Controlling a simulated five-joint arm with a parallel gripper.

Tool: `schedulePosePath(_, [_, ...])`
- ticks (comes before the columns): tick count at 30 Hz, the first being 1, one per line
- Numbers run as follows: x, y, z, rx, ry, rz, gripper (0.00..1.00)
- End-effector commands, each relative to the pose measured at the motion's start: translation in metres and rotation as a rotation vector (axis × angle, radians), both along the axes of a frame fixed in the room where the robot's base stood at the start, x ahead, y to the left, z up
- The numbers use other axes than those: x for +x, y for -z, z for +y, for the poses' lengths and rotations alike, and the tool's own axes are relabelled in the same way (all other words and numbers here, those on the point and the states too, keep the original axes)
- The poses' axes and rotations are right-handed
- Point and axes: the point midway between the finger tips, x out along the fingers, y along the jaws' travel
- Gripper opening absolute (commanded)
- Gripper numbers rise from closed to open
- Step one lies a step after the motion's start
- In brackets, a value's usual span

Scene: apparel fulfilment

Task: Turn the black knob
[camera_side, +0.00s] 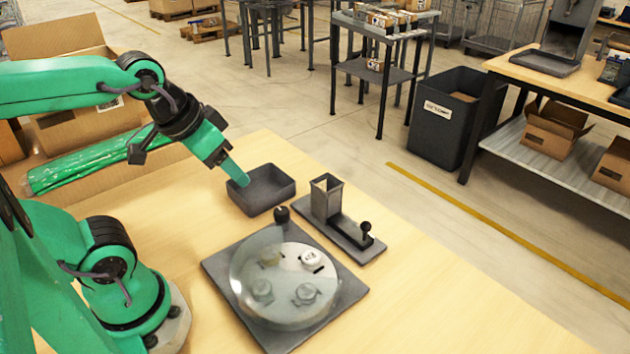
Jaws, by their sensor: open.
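A round black knob (282,214) stands at the far edge of a dark square plate (225,262). On this plate sits a round disc under a clear dome (262,250), with several small pieces inside. A second black ball-shaped knob (366,227) sits on a short stem on the grey dispenser base to the right. My gripper (238,174) points down and right, with its green tip over the left part of a dark grey tray (278,199). It is open and holds nothing visible. It is behind and left of the first knob, apart from it. The far finger is hard to see.
A grey upright holder (326,197) stands on the base beside the dome. Cardboard boxes (75,95) and a green wrapped roll (90,160) lie at the table's left. The wooden table (420,310) is clear at front right. A dark bin (445,125) stands on the floor beyond.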

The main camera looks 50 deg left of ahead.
Motion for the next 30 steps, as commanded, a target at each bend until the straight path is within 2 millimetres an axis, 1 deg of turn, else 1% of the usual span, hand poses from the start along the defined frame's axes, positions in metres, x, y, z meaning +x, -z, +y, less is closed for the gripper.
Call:
schedulePosePath(4, [0.004, 0.001, 0.001, -0.015, -0.033, 0.014, 0.56])
schedulePosePath(8, [0.012, 0.004, 0.003, -0.047, -0.105, 0.044, 0.56])
schedulePosePath(14, [0.033, 0.013, 0.008, -0.123, -0.293, 0.115, 0.56])
schedulePosePath(23, [0.07, 0.038, 0.018, -0.231, -0.639, 0.229, 0.56])
schedulePosePath(30, [0.097, 0.067, 0.028, -0.293, -0.925, 0.311, 0.56])
